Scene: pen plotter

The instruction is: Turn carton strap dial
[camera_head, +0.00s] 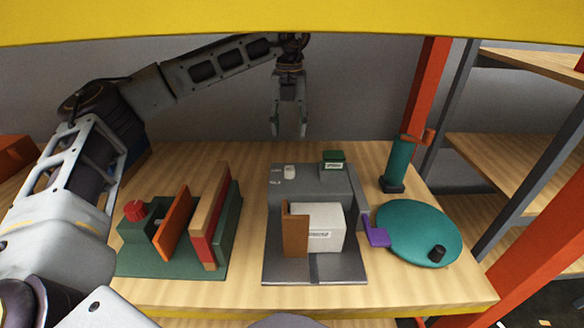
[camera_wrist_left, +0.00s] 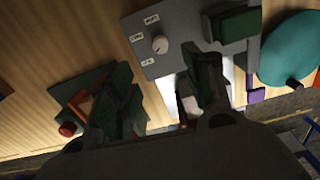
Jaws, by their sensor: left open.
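The dial (camera_head: 290,171) is a small white knob on the grey top of the strapping machine (camera_head: 345,184), with small white labels beside it. It also shows in the left wrist view as a round knob (camera_wrist_left: 160,45) with several labels around it. A white carton (camera_head: 325,237) with a label sits at the front of the machine, beside a brown panel (camera_head: 294,232). My left gripper (camera_head: 289,130) points down, open and empty, above and behind the dial, apart from it. My right gripper is not in view.
To the left stands a green fixture (camera_head: 140,264) with a red knob (camera_head: 135,211) and upright boards. A green block (camera_head: 333,162) sits on the machine near the dial. A teal disc (camera_head: 410,229) and teal cylinder (camera_head: 400,162) stand to the right. A red post (camera_head: 425,95) rises behind.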

